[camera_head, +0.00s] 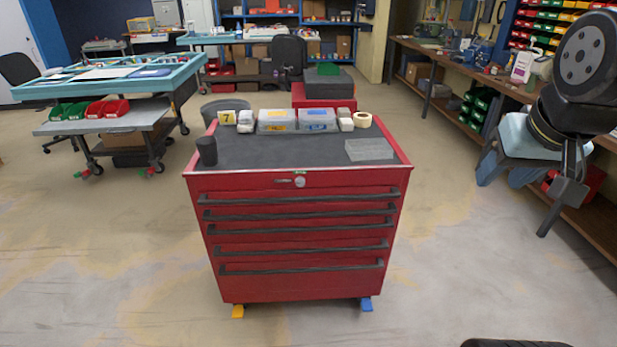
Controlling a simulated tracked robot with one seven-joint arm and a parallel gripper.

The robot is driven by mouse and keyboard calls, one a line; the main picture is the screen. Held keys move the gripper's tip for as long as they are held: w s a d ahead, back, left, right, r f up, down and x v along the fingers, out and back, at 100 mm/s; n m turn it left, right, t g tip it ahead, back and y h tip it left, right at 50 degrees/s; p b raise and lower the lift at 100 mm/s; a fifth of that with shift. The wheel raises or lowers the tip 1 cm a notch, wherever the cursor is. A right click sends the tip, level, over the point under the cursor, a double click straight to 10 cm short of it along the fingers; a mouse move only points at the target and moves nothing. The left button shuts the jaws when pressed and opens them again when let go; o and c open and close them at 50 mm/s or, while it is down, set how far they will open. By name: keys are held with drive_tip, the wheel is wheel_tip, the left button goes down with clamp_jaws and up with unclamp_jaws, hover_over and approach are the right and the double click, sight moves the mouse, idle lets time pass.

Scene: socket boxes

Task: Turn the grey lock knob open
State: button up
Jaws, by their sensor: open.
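The grey lock knob (300,182) is a small round disc at the top centre of the front of a red tool cabinet (232,290). A small dark mark lies just left of it and a small green mark just above it; its turn angle is too small to read. My gripper (560,202) hangs at the right side of the head view, well right of the cabinet and apart from the knob. It is open, with no object visible in it, and is seen partly edge-on.
The cabinet's drawers have dark bar handles (300,233) below the knob. Its top carries a dark cup (207,151), clear boxes (277,121), a tape roll (363,120) and a clear tray (369,150). A workbench (425,50) runs along the right. The floor before the cabinet is clear.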

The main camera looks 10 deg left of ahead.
drive_tip(key=shift+w+a, duration=0.15)
drive_tip(key=shift+a, duration=0.1)
